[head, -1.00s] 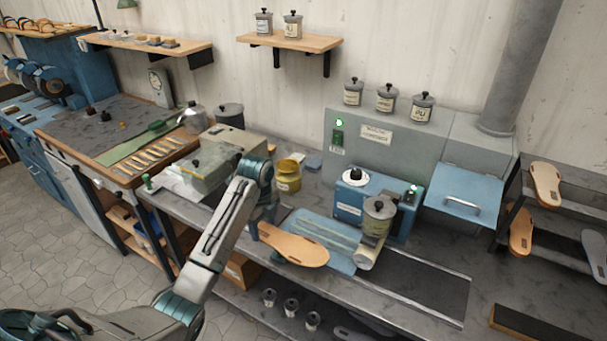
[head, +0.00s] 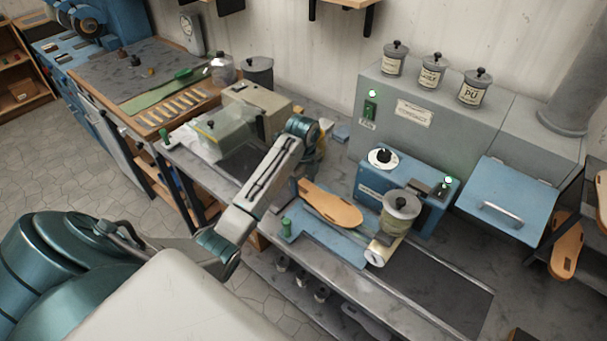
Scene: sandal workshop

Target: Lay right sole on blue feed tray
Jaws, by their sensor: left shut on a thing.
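A tan sole (head: 332,205) is in the middle of the head view, over the blue feed tray (head: 322,245). My left gripper (head: 302,184) is shut on the sole's left end, and my arm hides most of the jaws. The sole looks flat, with its long side pointing toward the roller. I cannot tell whether it touches the tray. The tray lies on the grey bench in front of the blue machine (head: 403,187). My right gripper is not in view.
A roller with a pot (head: 402,205) stands at the tray's right end, close to the sole. A dark belt (head: 430,285) runs to the right. A yellow pot behind my arm is mostly hidden.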

